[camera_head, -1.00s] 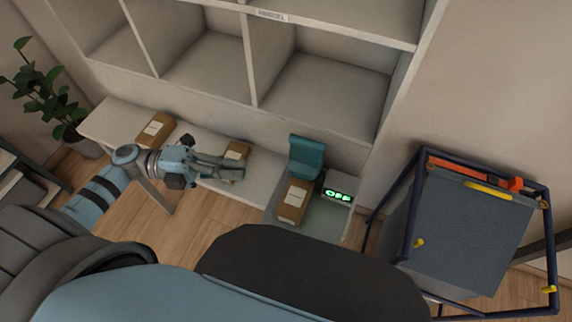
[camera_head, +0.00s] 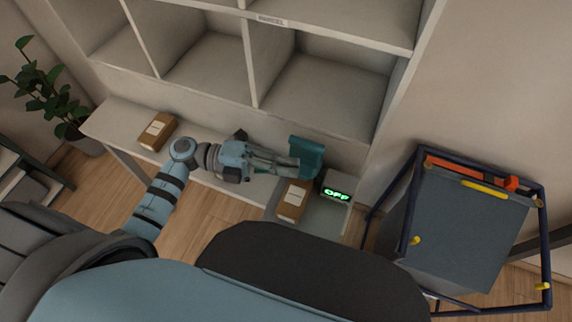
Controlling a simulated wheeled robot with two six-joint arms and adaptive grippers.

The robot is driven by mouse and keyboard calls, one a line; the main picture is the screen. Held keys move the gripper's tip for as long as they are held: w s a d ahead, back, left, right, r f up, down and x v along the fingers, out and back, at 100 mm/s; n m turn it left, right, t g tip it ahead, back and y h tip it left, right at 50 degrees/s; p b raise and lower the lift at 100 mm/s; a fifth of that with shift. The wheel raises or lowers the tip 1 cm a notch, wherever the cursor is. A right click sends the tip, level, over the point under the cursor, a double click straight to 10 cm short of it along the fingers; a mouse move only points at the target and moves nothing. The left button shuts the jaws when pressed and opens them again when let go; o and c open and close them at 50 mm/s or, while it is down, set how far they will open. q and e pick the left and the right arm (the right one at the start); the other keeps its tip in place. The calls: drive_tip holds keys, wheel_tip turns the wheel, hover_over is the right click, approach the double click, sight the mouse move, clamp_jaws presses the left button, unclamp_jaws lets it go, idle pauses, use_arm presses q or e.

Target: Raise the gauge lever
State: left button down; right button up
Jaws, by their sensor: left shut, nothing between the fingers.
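A teal flap-like part (camera_head: 308,152) stands upright behind a brown package; it may be the gauge lever, but I cannot tell for certain. Beside it on the right is a small grey box with a lit green display reading "OFF" (camera_head: 337,194). My left gripper (camera_head: 297,170) is shut and empty. It reaches in from the left, with its fingertips at the left side of the teal part, overlapping it in view. I cannot tell whether they touch. My right gripper is not in view.
Brown packages lie on the white bench (camera_head: 118,124): one at the left (camera_head: 158,130), one in front of the teal part (camera_head: 292,201). White shelving (camera_head: 254,75) rises behind. A blue-framed cart (camera_head: 455,230) stands at the right, a potted plant (camera_head: 45,95) at the left.

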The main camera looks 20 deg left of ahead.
sight(298, 140)
use_arm(q)
drive_tip(key=w+n, duration=0.1)
drive_tip(key=w+r+p, duration=0.1)
drive_tip(key=w+r+n+p, duration=0.1)
drive_tip(key=shift+w+d+r+n+y, duration=0.1)
drive_tip(key=shift+w+r+n+y, duration=0.15)
drive_tip(key=shift+w+n+y, duration=0.05)
drive_tip(key=w+n, duration=0.1)
drive_tip(key=w, duration=0.2)
drive_tip(key=shift+d+r+n+p, duration=0.1)
drive_tip(key=shift+n+p, duration=0.2)
drive_tip(key=shift+n, duration=0.1)
drive_tip(key=shift+w+n+g+y, duration=0.3)
drive_tip(key=shift+w+g, duration=0.05)
drive_tip(key=shift+g, duration=0.05)
